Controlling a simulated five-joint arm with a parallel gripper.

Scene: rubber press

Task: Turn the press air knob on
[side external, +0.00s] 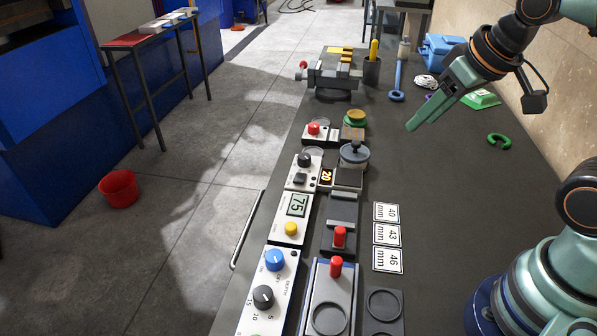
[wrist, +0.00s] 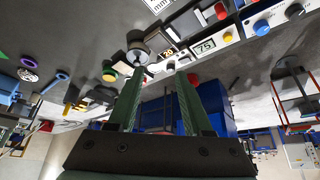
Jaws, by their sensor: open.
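A round blue knob (side external: 275,260) with a white pointer line sits on a white panel (side external: 290,275) at the front of the bench. The pointer points up in the side view, and small lettering is printed beside the knob. The blue knob also shows at the upper right of the wrist view (wrist: 261,27). No label that I can read plainly names it as the press air knob. My gripper (side external: 425,108) is open and empty, raised over the far right part of the bench, well away from the knob. Its two green fingers stand apart in the wrist view (wrist: 158,75).
A black numbered knob (side external: 263,297) is beside the blue one. A grey press block with a red knob (side external: 336,267) stands close to its right. A display reading 75 (side external: 297,204) lies behind. Number cards (side external: 387,234) lie right of the panels. The bench's right middle is mostly clear.

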